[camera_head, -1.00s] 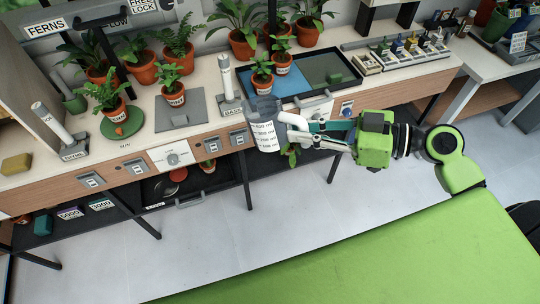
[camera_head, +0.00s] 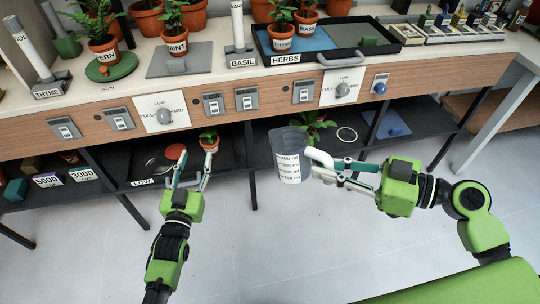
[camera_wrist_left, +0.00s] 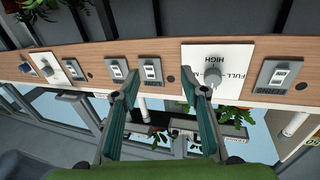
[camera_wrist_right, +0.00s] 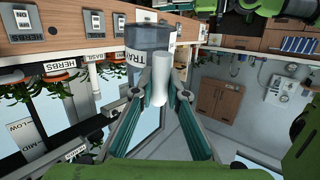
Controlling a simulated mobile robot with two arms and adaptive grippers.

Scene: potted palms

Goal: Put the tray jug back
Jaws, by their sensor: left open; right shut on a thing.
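My right gripper (camera_head: 326,166) is shut on the white handle (camera_head: 321,157) of a clear grey jug (camera_head: 287,163) with printed measuring marks. The jug is held roughly upright in front of the bench, over the floor and the lower shelf's front in the head view. In the right wrist view the jug (camera_wrist_right: 148,40) shows part of a "TRA" label, and its handle (camera_wrist_right: 160,78) is between the fingers. My left gripper (camera_head: 195,158) is open and empty below the bench front, near a small potted plant (camera_head: 209,143). It also shows open in the left wrist view (camera_wrist_left: 160,90).
The black HERBS tray (camera_head: 266,61) with potted plants stands on the bench top. Switches and dials (camera_head: 163,113) line the bench front. The lower shelf (camera_head: 240,153) holds a tray, plants and a blue mat (camera_head: 388,126). Floor in front is clear.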

